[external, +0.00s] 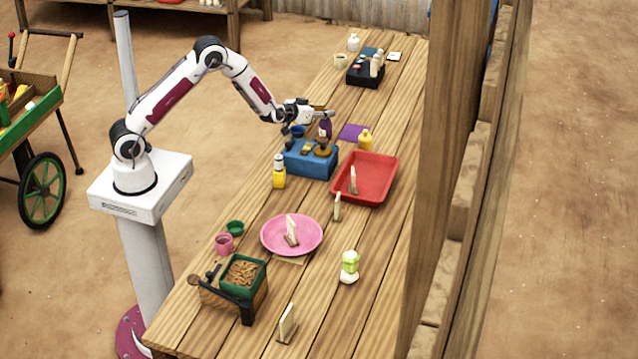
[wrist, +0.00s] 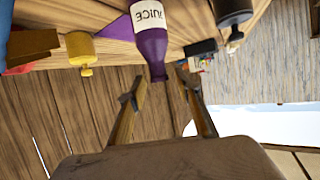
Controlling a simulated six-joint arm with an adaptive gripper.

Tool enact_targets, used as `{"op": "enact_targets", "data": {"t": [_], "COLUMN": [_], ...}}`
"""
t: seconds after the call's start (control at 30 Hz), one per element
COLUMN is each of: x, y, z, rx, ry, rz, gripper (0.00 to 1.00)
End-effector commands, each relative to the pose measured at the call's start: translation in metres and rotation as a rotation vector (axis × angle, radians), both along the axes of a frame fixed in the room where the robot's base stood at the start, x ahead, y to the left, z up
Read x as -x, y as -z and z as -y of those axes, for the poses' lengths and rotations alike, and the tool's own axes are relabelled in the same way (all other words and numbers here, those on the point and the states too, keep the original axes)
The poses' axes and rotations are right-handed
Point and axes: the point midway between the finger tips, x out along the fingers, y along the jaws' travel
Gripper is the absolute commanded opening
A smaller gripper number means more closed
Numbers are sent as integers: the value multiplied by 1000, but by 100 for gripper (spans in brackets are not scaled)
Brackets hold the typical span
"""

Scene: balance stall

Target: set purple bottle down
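The purple bottle (external: 325,129) is behind the blue box, just left of the purple mat (external: 354,132). In the wrist view the bottle (wrist: 151,40) appears upside down, with a white "JUICE" label and its neck toward my gripper. My gripper (external: 325,111) is at the height of the bottle's top. In the wrist view its fingers (wrist: 158,88) are spread, with the bottle's neck just beyond and between the tips, and a gap shows on both sides. The bottle's base is cut off in the wrist view, so its contact with the table cannot be seen there.
The blue box (external: 311,161) with items on top is close in front. A yellow bottle (external: 365,140) and red tray (external: 366,178) are to the right. A black crate (external: 365,73) stands farther back. A wooden post (external: 446,150) rises at the table's right side.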

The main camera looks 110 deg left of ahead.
Motion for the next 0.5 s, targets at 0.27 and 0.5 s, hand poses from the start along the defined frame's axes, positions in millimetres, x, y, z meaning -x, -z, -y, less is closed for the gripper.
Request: {"op": "enact_targets", "data": {"t": [0.27, 0.5], "x": [12, 24], "y": [-12, -22], "z": [24, 47], "rx": [0, 0], "ry": [1, 1], "rz": [0, 0], "gripper": [33, 33]}}
